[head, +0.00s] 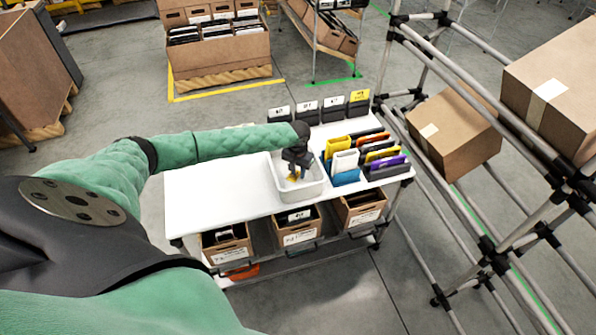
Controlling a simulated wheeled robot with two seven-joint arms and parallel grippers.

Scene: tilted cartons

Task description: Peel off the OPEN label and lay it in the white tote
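The white tote (316,189) stands on the white table, right of its middle. My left gripper (293,174) reaches down into the tote, with its fingers pointing downward. A small yellow piece (292,179) shows at the fingertips, inside the tote. It may be the OPEN label, but its print is too small to read. I cannot tell whether the fingers grip it or it lies under them. My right gripper is not in view.
A blue and grey organiser with colourful folders (366,156) stands close right of the tote. Dark holders with white and yellow cards (333,108) line the table's back edge. Cardboard bins (297,229) sit below. A tilted carton rack (455,130) is at the right. The table's left half (215,190) is clear.

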